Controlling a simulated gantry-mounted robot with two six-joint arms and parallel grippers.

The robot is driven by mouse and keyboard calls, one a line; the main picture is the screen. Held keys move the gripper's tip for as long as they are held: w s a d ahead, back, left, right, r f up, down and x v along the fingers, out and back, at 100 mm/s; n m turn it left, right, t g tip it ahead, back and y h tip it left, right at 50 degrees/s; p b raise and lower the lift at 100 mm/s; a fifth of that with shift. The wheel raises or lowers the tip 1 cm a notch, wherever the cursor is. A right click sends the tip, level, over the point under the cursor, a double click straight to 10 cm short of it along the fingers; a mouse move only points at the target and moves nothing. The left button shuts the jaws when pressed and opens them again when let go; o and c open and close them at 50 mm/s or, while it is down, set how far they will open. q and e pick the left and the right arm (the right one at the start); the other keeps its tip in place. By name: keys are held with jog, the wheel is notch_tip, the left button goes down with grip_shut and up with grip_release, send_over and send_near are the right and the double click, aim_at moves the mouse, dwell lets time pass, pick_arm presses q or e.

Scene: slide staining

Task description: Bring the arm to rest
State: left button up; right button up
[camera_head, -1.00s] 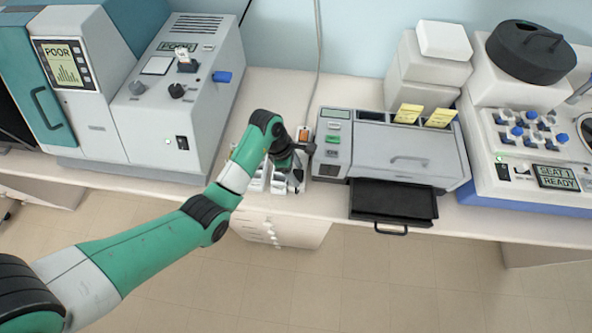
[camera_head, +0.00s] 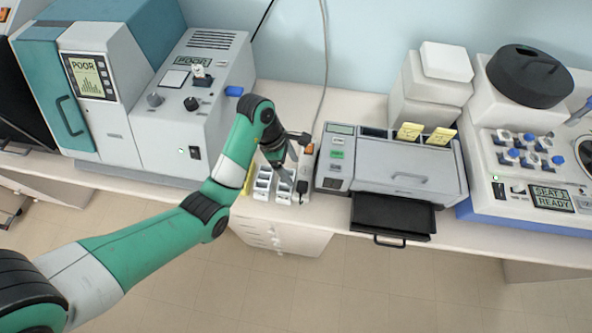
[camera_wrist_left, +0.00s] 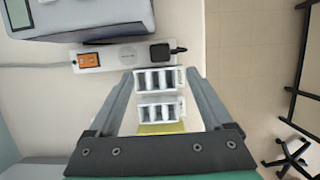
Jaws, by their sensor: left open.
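My left arm reaches in from the left in the head view. Its gripper (camera_head: 284,163) is above the bench, over two small white slotted holders (camera_head: 262,182) (camera_head: 284,187). In the left wrist view my left gripper (camera_wrist_left: 162,78) is open, its fingers wide apart. The white holders lie below and between the fingers in that picture, with no object clearly gripped. The fingertips are partly hidden by the wrist in the head view. My right gripper is in neither current view.
A power strip (camera_wrist_left: 115,57) with a black plug lies beside the holders. A grey slide machine (camera_head: 405,165) with an extended black tray (camera_head: 393,215) stands right of the gripper. A grey instrument (camera_head: 190,115) stands left. The floor in front is clear.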

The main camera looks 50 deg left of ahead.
pick_arm(q)
jog(key=shift+s+a+r+p, duration=0.15)
jog(key=shift+r+p, duration=0.15)
jog(key=shift+r, duration=0.4)
pick_arm(e)
jog(key=shift+r, duration=0.8)
